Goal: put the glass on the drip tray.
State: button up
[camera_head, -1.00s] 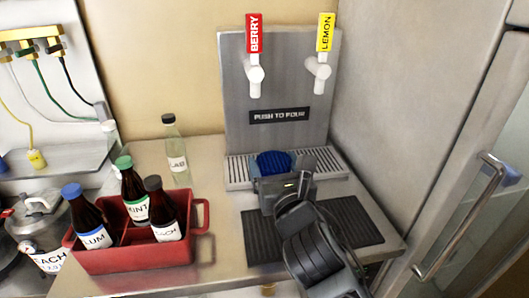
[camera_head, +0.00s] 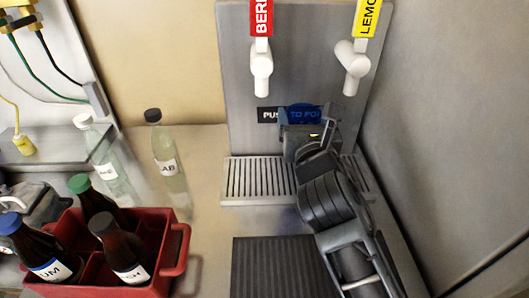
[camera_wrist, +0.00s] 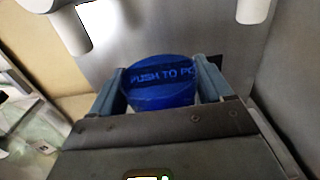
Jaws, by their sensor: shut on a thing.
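The blue see-through glass (camera_head: 301,112) is between the fingers of my gripper (camera_head: 305,128), in front of the tap panel and above the drip tray. In the wrist view the glass (camera_wrist: 160,94) sits between both fingers (camera_wrist: 163,88), and the panel's lettering shows through it. The lower part of the glass is hidden by my gripper. The silver slotted drip tray (camera_head: 257,180) lies at the foot of the panel; my arm covers part of its right side.
A white tap with a red BERRY handle (camera_head: 261,62) and one with a yellow LEMON handle (camera_head: 352,62) hang above. A dark ribbed mat (camera_head: 270,268) lies in front. A red crate (camera_head: 176,245) with bottles stands left, with clear bottles (camera_head: 168,165) behind. A wall bounds the right.

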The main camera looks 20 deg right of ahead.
jog(key=w+a+f+b, duration=0.1)
jog(key=w+a+f, duration=0.4)
jog(key=w+a, duration=0.1)
jog(key=shift+w+f, duration=0.2)
jog(key=shift+f, duration=0.1)
jog(key=shift+a+f+b, duration=0.15)
jog(key=shift+f+b, duration=0.4)
jog(key=shift+f, duration=1.3)
jog(key=shift+f, duration=0.1)
jog(key=o, duration=1.4)
jog(key=shift+f, duration=0.1)
jog(key=shift+o, duration=0.2)
jog(key=b+v, duration=0.1)
jog(key=v, duration=1.1)
